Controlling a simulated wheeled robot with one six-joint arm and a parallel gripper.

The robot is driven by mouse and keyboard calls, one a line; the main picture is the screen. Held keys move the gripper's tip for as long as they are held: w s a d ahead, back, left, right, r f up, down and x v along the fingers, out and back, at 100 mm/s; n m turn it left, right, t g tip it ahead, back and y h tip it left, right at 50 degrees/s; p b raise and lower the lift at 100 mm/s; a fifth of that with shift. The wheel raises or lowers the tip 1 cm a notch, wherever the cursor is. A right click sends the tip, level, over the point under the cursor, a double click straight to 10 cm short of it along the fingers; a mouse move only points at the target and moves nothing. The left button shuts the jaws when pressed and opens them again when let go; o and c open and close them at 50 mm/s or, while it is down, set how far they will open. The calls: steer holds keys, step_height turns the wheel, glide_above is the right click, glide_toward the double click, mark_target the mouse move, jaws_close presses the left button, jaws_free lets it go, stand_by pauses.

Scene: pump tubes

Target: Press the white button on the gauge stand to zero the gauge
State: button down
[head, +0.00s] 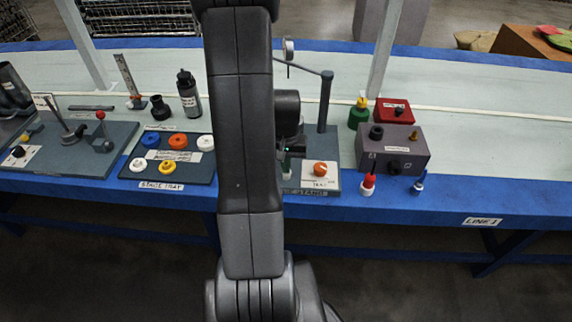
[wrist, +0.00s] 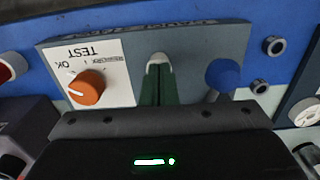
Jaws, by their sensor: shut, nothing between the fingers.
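The gauge stand has a grey base (head: 330,184), a dark upright post (head: 325,103) and a round gauge (head: 288,48) on a thin arm, partly hidden by my arm. What looks like the white button (head: 286,173) is at the front of the base, left of the orange knob; its pale rim (wrist: 157,57) shows beyond my fingertips in the wrist view. My gripper (wrist: 157,72) is shut and empty, its fingers pointing down over the button and covering most of it. I cannot tell whether they touch it. The gauge reading is not legible.
An orange knob (wrist: 87,87) on a white TEST plate sits beside the fingers, and a blue knob (wrist: 222,75) on their other side. The stage tray (head: 150,178) lies left, a grey box (head: 398,150) right.

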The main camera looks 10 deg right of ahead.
step_height(320, 180, up, 12)
steer(key=p, duration=0.1)
steer(key=shift+p, duration=0.4)
steer(key=shift+w+r, duration=0.15)
stand_by(0.9)
